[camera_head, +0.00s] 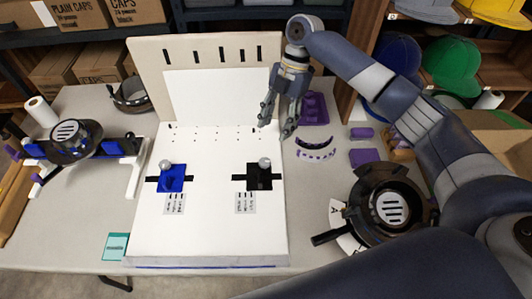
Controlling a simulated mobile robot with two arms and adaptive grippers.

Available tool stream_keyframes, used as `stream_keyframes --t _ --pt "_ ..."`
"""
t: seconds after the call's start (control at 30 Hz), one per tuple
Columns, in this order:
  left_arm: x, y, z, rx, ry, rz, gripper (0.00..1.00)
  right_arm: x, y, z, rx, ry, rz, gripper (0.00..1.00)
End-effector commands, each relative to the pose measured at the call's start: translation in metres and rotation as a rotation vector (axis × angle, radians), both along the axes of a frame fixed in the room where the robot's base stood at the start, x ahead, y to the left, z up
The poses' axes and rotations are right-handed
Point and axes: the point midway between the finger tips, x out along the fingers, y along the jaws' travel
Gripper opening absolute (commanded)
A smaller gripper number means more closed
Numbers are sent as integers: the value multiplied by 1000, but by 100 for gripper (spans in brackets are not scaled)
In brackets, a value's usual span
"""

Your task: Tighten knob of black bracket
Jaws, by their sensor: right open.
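The black bracket (259,182) sits on the right half of the white board (210,225). Its round grey knob (264,163) stands at its top. A blue bracket (171,181) with a similar knob (165,165) sits on the left half of the board. My right gripper (276,130) points down over the board's right edge, behind and to the right of the black bracket. Its fingers are apart and empty, and it does not touch the knob. My left gripper is not in view.
An upright slotted panel (150,55) stands at the board's back. A round black device with a handle (390,208) is at the right, near purple parts (363,157). Another device on white rails (75,140) is at the left. A teal item (115,247) lies front left.

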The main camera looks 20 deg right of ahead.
Motion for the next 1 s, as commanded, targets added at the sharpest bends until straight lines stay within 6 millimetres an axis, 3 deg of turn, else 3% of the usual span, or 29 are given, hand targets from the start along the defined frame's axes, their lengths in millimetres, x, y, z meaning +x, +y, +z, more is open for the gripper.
stream_keyframes --t 0.5,0.7,0.97,1.0 --pt "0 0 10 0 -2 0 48 -20 28 -79 -1 5 1 48" --pt "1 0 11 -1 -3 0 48 -23 32 -93 -1 2 1 48" --pt "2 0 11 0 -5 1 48 -23 33 -94 -1 1 0 48" --pt "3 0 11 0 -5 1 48 -23 33 -94 -1 1 0 44"
